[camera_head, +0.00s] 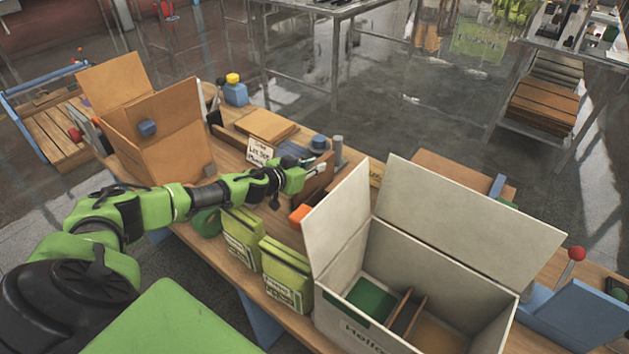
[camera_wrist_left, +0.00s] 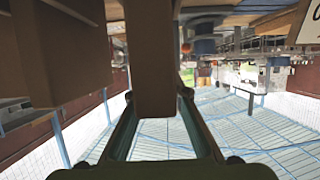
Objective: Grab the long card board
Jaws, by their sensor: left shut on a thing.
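My left gripper (camera_head: 314,172) reaches over the middle of the workbench (camera_head: 225,163) from the left. It is shut on a long brown card board (camera_head: 318,186), which shows just beyond and below the fingers in the head view. In the left wrist view the long card board (camera_wrist_left: 151,58) stands as a brown strip between the fingers of my left gripper (camera_wrist_left: 153,100). I cannot tell whether the board still touches the bench. My right gripper is not in view.
An open brown box (camera_head: 160,125) stands at the left, and an open white box (camera_head: 430,290) with dividers at the front right. Green packets (camera_head: 285,275) stand before the arm. A small sign (camera_head: 260,151), a blue-capped item (camera_head: 318,143) and a grey cylinder (camera_head: 338,150) crowd the gripper.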

